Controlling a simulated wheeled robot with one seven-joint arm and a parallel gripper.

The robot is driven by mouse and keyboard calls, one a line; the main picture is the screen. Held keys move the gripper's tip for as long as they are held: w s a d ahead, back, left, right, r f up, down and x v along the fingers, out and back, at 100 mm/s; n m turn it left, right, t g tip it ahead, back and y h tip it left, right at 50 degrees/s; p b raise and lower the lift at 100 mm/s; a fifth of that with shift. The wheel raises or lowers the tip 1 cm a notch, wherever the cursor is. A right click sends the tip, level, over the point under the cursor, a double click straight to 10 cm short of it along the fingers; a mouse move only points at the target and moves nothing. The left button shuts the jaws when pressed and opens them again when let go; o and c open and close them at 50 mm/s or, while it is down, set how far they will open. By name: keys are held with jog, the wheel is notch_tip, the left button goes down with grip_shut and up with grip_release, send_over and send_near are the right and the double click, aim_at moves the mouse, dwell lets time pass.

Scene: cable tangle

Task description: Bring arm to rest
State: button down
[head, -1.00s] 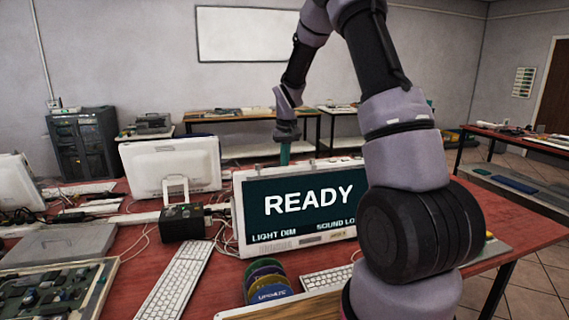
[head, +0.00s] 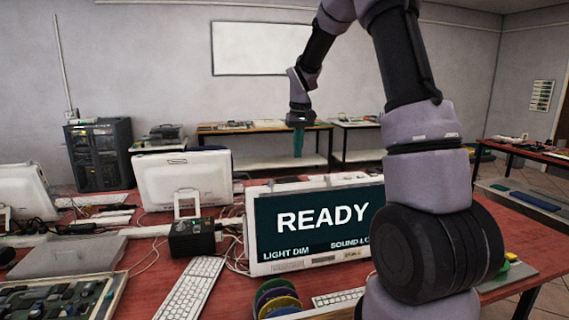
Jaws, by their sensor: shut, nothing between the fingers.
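My arm rises at the right of the head view and bends over to the left. My gripper (head: 298,143) hangs at its end, pointing down, with teal fingers. It is shut and empty. It is above and behind the monitor (head: 315,222), whose screen reads READY, LIGHT DIM and a partly hidden SOUND line. My arm hides the right side of that screen. The gripper appears clear of the monitor's top edge.
The red table (head: 140,290) holds a second monitor (head: 183,180), a black box (head: 193,238) with cables, a keyboard (head: 190,290), a circuit board tray (head: 55,300) and coloured discs (head: 277,297). A bench (head: 255,127) stands behind. The air around the gripper is clear.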

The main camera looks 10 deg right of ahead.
jog(key=s+r+m+t+y, duration=0.1)
jog(key=s+r+m+t, duration=0.15)
jog(key=s+r, duration=1.15)
jog(key=s+a+m+t+y, duration=0.1)
jog(key=s+a+t, duration=0.1)
jog(key=s, duration=1.5)
jog(key=shift+s+r+m+t, duration=0.2)
jog(key=shift+r+m+t, duration=0.15)
jog(key=shift+t, duration=0.2)
jog(key=shift+a, duration=0.1)
